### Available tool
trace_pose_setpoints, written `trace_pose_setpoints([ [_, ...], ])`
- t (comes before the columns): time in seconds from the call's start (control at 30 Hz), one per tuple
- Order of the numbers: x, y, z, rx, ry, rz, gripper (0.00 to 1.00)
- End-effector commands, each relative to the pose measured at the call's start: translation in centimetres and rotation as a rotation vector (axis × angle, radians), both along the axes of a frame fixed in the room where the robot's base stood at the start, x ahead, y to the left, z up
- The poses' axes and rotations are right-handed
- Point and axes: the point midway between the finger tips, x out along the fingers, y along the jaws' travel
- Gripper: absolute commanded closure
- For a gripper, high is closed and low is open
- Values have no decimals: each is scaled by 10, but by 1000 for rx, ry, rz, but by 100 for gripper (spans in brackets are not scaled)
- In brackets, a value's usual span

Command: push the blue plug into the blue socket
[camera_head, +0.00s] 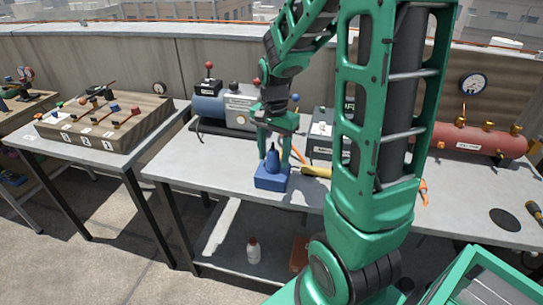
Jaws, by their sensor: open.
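A blue block, which looks like the blue socket (271,181), sits near the front edge of the grey table. A darker blue upright piece, which looks like the blue plug (272,158), stands on top of it with its narrow end up. I cannot tell how deep it sits in the block. My gripper (274,143) points down at the plug's top, jaws open. Its fingers are small in this view, and I cannot tell whether they touch the plug. My green arm hides part of the table to the right.
Behind my gripper stand a blue and grey machine (222,106) and a dark box (322,130). A yellow-handled tool (316,171) lies right of the socket. A red tank (470,140) is at the right. A wooden board (105,122) with pegs is on the left table.

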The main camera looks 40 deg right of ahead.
Motion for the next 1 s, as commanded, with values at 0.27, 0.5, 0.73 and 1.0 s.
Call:
trace_pose_setpoints([
  [0.27,2,0,47,-1,-5,1,47],
  [0.5,3,0,86,-1,-4,1,47],
  [0.73,2,0,101,0,0,0,47],
  [1.0,-7,-1,103,-1,0,21,47],
])
